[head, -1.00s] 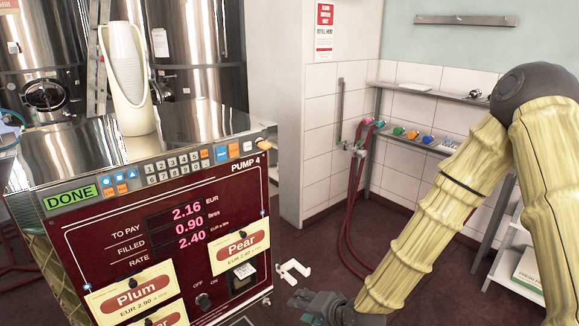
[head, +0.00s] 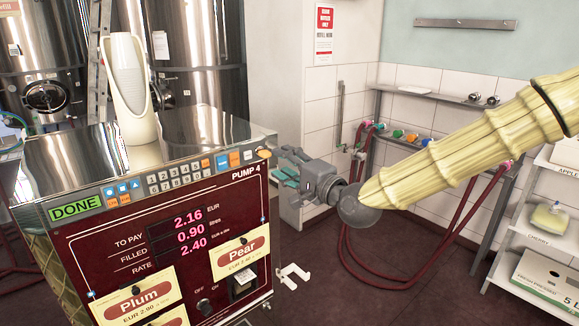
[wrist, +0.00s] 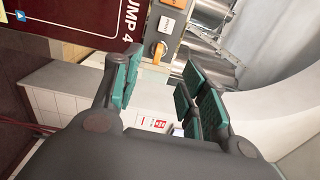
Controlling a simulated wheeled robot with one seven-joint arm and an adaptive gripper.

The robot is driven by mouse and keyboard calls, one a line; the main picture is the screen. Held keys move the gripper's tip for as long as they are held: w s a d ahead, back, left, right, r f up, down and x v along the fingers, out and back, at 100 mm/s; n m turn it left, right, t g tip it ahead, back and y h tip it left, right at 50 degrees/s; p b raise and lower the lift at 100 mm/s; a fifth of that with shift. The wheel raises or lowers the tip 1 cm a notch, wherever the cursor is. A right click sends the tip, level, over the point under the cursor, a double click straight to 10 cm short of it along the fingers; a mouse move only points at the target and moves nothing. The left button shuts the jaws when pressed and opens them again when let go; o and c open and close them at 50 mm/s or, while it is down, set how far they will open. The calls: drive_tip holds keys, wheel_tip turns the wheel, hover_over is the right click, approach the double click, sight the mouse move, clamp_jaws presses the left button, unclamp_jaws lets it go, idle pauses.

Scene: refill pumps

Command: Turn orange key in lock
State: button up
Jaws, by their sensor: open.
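The orange key (head: 264,153) sits in its lock at the top right corner of the maroon front of Pump 4 (head: 205,262). In the wrist view the orange key (wrist: 158,50) stands out from a round lock on the metal strip, beyond the fingertips. My gripper (head: 284,169) is just right of the pump's corner, close to the key but apart from it. In the wrist view my gripper (wrist: 158,76) is open, with green finger pads and nothing between them. The lock's face is partly hidden behind the key.
A tall cream vessel (head: 129,88) stands on the pump's metal top. A white hook (head: 293,273) sticks out from the pump's lower right side. Hoses (head: 350,225) hang by the tiled wall, and white shelves (head: 530,247) stand at right.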

sight(269, 156)
drive_tip(key=x, duration=0.8)
drive_tip(key=shift+f, duration=0.2)
drive_tip(key=shift+s, duration=0.1)
drive_tip(key=shift+c, duration=0.4)
clamp_jaws()
